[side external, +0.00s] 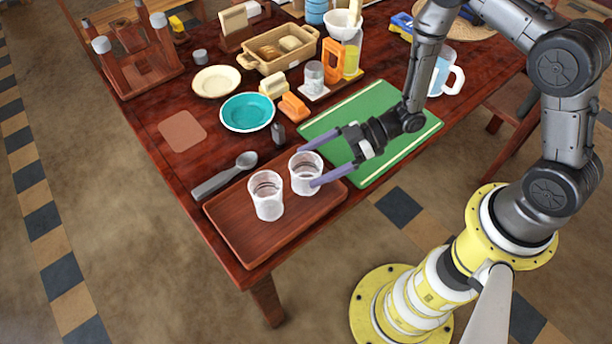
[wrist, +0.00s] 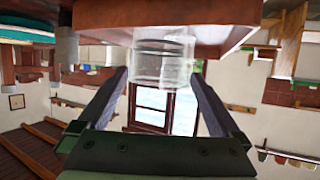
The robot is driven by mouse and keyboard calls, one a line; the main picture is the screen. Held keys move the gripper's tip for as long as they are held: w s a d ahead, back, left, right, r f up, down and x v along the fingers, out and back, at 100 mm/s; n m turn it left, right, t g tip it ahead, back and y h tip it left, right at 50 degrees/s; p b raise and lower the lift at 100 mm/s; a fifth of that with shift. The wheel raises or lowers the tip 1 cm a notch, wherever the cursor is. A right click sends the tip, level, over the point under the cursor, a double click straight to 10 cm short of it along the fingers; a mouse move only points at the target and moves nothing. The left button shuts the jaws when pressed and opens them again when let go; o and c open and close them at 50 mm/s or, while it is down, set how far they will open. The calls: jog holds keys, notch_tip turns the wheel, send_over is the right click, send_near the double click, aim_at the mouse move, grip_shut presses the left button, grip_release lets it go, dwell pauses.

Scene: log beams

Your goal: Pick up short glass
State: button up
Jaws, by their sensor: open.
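Two clear glasses stand upright on a brown wooden tray (side external: 235,232). The shorter glass (side external: 305,176) is on the right, and a slightly taller glass (side external: 267,197) stands to its left. My gripper (side external: 307,166) is open, with its purple fingers spread on either side of the shorter glass. In the wrist view, which is upside down, a clear glass (wrist: 163,58) sits between the fingertips (wrist: 160,75) under the tray edge (wrist: 105,12). A gap shows beside the fingers there; I cannot tell whether either finger touches the glass.
A spoon (side external: 225,175) lies along the tray's back left edge. A green board (side external: 385,130) lies under my wrist. A small dark shaker (side external: 278,134), a teal bowl (side external: 247,112) and another glass (side external: 314,78) stand farther back. The tray's front is clear.

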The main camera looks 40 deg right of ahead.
jog(key=shift+x, duration=2.65)
jog(key=shift+w+r, duration=0.15)
jog(key=c, duration=1.2)
jog(key=shift+o, duration=0.2)
